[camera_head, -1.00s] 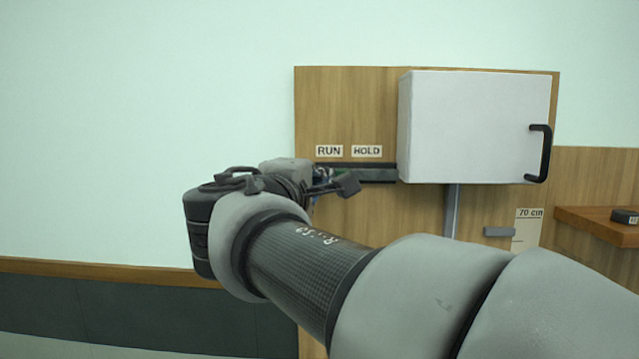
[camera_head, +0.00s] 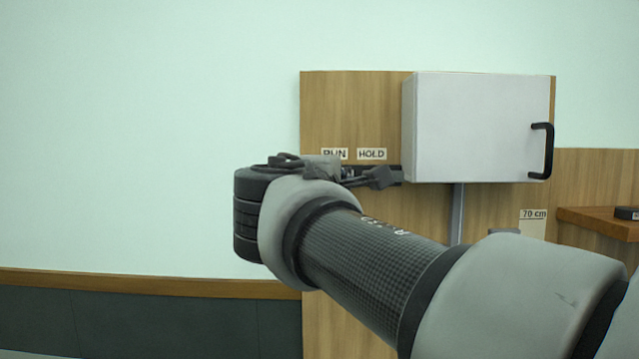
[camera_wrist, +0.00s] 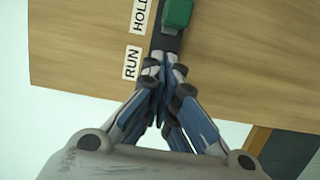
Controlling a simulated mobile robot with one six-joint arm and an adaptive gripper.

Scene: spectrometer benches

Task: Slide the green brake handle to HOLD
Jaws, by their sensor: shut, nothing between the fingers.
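In the wrist view the green brake handle (camera_wrist: 177,14) sits on a dark rail (camera_wrist: 168,42) at the top edge, beside the HOLD label (camera_wrist: 140,14). My gripper (camera_wrist: 165,66) is shut and empty, with its fingertips over the rail beside the RUN label (camera_wrist: 131,62). The handle lies beyond the fingertips, towards HOLD, with a small gap in the picture; contact cannot be told. In the head view my gripper (camera_head: 378,178) is in front of the rail below the HOLD label (camera_head: 371,154). It hides the handle there, and my wrist partly covers the RUN label (camera_head: 334,153).
A white cabinet (camera_head: 478,128) with a black pull (camera_head: 546,151) juts from the wooden panel (camera_head: 350,105) just right of the rail. A grey post (camera_head: 457,212) stands below it. A wooden shelf (camera_head: 598,222) is at the right. The wall to the left is clear.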

